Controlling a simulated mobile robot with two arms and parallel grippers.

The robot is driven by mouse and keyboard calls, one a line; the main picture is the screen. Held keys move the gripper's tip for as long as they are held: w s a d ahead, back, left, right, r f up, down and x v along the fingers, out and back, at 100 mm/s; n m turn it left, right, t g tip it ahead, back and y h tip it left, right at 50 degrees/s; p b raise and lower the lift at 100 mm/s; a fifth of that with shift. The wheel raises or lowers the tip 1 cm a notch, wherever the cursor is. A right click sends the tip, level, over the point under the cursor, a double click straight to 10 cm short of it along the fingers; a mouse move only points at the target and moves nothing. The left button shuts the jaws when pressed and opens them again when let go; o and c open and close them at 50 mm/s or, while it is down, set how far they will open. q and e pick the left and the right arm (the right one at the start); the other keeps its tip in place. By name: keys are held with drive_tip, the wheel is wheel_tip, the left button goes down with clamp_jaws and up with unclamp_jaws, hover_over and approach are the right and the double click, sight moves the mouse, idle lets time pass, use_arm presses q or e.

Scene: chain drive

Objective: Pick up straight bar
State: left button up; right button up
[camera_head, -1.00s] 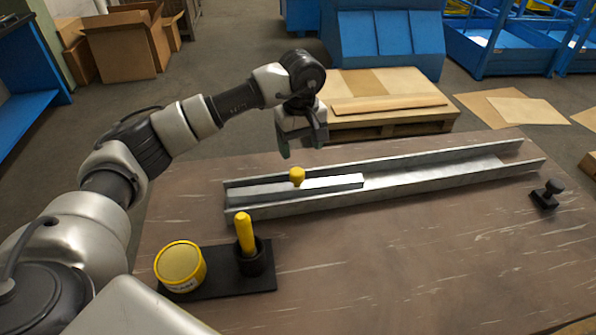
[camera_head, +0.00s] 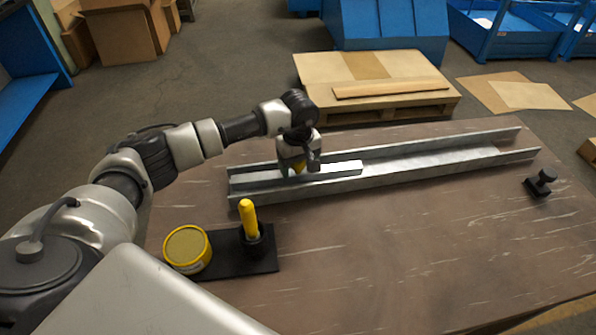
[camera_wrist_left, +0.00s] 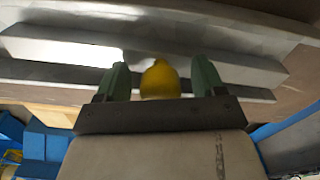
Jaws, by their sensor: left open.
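The straight bar (camera_head: 336,170) is a pale metal bar with a yellow knob on top. It lies inside the left part of a long metal channel (camera_head: 430,172) on the table. My left gripper (camera_head: 298,170) is open and lowered over the bar, and it mostly hides the knob in the head view. In the left wrist view the yellow knob (camera_wrist_left: 160,80) sits between the two green fingertips of my left gripper (camera_wrist_left: 160,84), with a small gap visible on each side. My right gripper does not show.
A black holder (camera_head: 236,262) with a yellow-handled tool (camera_head: 248,218) and a round yellow-rimmed tin (camera_head: 187,249) stands at the table's front left. A small black stamp-like piece (camera_head: 540,183) stands at the right. The table (camera_head: 400,250) in front of the channel is clear.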

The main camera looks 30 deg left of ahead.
use_arm(q)
clamp_jaws()
drive_tip(key=shift+w+r, duration=0.1)
drive_tip(key=shift+w, duration=0.05)
idle(0.4)
drive_tip(key=shift+r, duration=0.15)
